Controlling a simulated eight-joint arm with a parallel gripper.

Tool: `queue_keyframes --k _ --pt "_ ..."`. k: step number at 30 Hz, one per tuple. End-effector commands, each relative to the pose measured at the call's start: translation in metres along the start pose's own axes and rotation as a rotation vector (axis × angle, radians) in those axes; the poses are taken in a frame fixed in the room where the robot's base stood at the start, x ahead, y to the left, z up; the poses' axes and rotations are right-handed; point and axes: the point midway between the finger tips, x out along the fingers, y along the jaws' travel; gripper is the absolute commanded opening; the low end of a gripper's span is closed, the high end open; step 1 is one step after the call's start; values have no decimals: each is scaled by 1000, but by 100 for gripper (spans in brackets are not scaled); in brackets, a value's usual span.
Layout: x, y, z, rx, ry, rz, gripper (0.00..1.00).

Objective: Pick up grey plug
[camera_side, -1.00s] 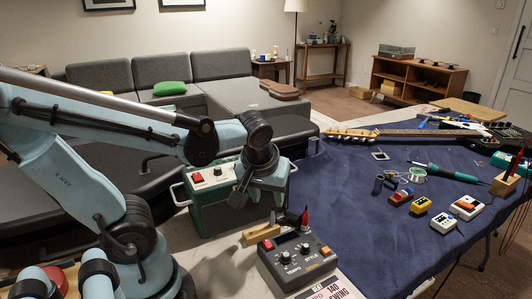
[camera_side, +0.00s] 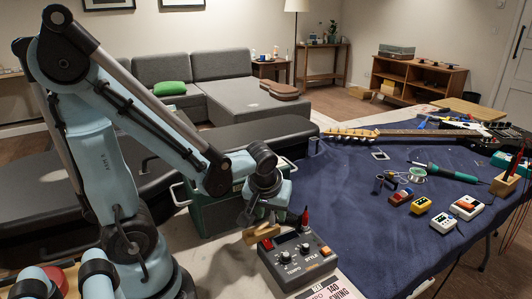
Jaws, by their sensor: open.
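My gripper (camera_side: 260,216) is open and points down just above a small wooden block (camera_side: 262,234) beside the grey pedal (camera_side: 296,259). I cannot clearly make out the grey plug; the gripper's fingers cover the top of the wooden block. A red plug-like piece (camera_side: 305,218) stands upright at the pedal's back edge. I see nothing held between the fingers, though the view there is small and dark.
A green case (camera_side: 203,212) with handles stands close behind my gripper. On the blue cloth (camera_side: 365,240) to the right are small pedals (camera_side: 421,206), a solder spool (camera_side: 417,174) and a guitar (camera_side: 400,133). The cloth's middle is clear.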

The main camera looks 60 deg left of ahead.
Motion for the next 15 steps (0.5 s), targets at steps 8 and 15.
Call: queue_keyframes --k 8,15 --pt "15 0 0 -1 0 1 45" --pt "16 0 0 0 1 1 45"
